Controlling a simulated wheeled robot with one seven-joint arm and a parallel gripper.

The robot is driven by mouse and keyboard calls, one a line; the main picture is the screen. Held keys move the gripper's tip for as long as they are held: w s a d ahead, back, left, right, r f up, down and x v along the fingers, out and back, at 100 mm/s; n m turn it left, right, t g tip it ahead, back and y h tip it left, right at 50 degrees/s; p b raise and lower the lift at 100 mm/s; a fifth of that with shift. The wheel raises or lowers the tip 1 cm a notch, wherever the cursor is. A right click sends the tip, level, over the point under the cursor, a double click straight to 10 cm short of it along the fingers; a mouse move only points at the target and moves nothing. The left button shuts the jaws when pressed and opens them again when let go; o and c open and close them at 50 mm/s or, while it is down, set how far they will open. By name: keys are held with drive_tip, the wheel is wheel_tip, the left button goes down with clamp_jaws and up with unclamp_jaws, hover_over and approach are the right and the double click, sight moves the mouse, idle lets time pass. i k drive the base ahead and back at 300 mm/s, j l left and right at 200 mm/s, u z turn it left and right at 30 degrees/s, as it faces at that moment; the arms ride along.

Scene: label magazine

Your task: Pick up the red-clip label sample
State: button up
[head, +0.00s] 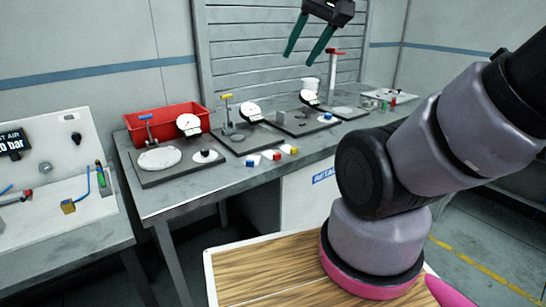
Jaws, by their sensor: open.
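Several small label samples with coloured clips lie near the front edge of the grey bench. The red-clip label sample (277,156) is in the middle of the row. A blue-clip one (252,160) lies to its left and a yellow-clip one (292,150) to its right. My gripper (299,58) is high above the back of the bench, up and to the right of the red clip. Its two dark green fingers are apart with nothing between them.
The bench (185,199) carries dial-gauge stations on dark plates. A red bin (160,123) stands at the back left. A side bench (60,245) with fittings is at left.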

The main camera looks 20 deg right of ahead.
sight(271, 155)
drive_tip(key=i+l+u, duration=0.15)
drive_tip(key=l, duration=0.25)
drive_tip(key=i+l+u, duration=0.15)
drive_tip(key=l, duration=0.25)
drive_tip(key=l+u, duration=0.15)
drive_tip(key=l, duration=0.25)
drive_tip(key=i+l+u, duration=0.15)
drive_tip(key=l, duration=0.3)
